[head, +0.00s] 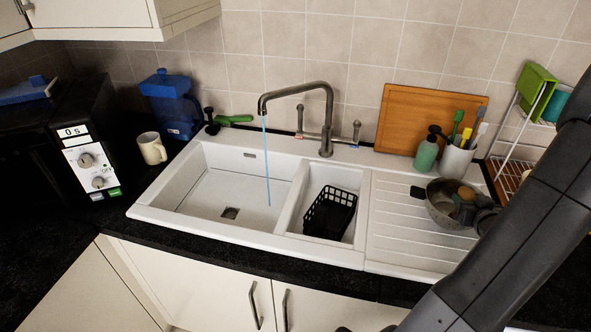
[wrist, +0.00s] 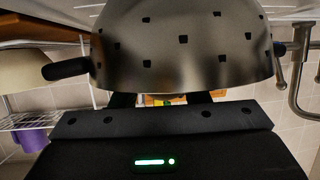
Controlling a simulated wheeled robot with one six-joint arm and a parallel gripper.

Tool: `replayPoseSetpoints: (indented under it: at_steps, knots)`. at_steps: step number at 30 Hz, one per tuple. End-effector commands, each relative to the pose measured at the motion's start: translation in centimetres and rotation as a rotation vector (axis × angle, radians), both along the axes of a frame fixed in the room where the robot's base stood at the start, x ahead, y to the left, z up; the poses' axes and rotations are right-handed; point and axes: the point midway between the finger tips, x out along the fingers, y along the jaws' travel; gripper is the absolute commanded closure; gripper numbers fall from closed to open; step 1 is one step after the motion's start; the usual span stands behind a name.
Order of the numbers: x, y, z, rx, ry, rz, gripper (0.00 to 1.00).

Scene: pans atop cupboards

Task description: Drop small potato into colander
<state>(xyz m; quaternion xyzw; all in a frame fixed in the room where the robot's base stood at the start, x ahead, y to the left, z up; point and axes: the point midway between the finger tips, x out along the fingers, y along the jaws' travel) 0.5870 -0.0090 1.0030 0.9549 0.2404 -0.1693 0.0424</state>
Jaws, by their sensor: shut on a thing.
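The colander (head: 441,213) is a grey metal bowl with a dark handle, standing on the draining board right of the sink. The small potato (head: 466,193) is a brown lump at my gripper's tips, seen against the colander's bowl. My gripper (head: 473,204) reaches in from the right at the colander's rim and is shut on the potato. The wrist view is upside down; there the colander's holed outer wall (wrist: 185,50) fills the upper half, with its handle (wrist: 66,69) at the left.
The draining board (head: 395,235) is clear left of the colander. A white cup of brushes (head: 456,160) and a green soap bottle (head: 426,154) stand close behind. A wire rack (head: 515,140) is at the right. A black basket (head: 330,212) sits in the small basin; water runs from the tap (head: 326,120).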

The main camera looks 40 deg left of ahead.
Motion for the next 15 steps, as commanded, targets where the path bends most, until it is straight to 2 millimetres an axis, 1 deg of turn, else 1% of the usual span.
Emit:
replayPoseSetpoints:
  at_steps: [3, 4, 7, 8, 15]
  knots:
    - [0.00, 0.00, 0.04, 0.000, 0.000, 0.000, 0.83]
    - [0.00, 0.00, 0.04, 0.000, 0.000, 0.000, 0.55]
    - [0.00, 0.00, 0.04, 0.000, 0.000, 0.000, 0.35]
    - [0.00, 0.00, 0.04, 0.000, 0.000, 0.000, 0.33]
    - [-0.02, 0.00, 0.03, 0.001, 0.000, 0.000, 0.33]
